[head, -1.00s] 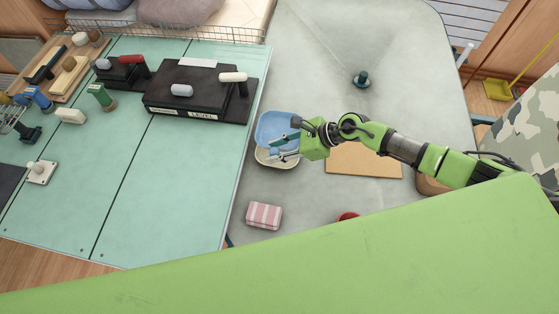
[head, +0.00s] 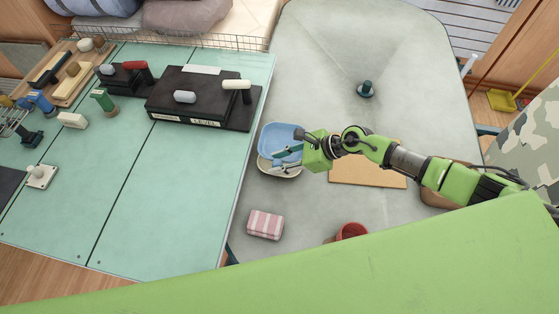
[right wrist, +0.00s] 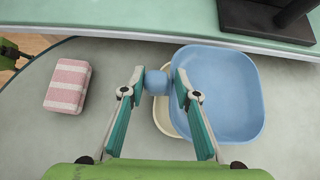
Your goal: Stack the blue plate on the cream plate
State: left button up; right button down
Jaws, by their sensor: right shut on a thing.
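The blue plate (head: 275,135) is a rounded square dish with a block-like blue handle (right wrist: 156,82). My right gripper (head: 291,151) has its fingertips on both sides of that handle and is shut on it; the right wrist view shows this grip (right wrist: 158,82). The cream plate (head: 280,172) lies under the blue plate and partly hidden by it. Its near edge shows in the head view, and a strip shows left of the blue plate in the right wrist view (right wrist: 163,116). The blue plate is offset from it; I cannot tell whether they touch. My left gripper is not in view.
A pink striped block (head: 265,224) and a red cup (head: 351,231) stand nearer on the grey table. A tan board (head: 365,172) lies under my right arm. A dark knob (head: 366,89) stands farther back. The green-topped bench (head: 190,190) borders the plates on the left.

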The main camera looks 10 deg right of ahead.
jog(key=shift+f, duration=0.1)
jog(key=c, duration=1.5)
grip_release()
jog(key=shift+o, duration=0.2)
jog(key=shift+d, duration=0.1)
jog(key=v, duration=1.1)
jog(key=shift+s+d+r, duration=0.15)
jog(key=shift+d+r, duration=0.1)
jog(key=shift+d, duration=0.05)
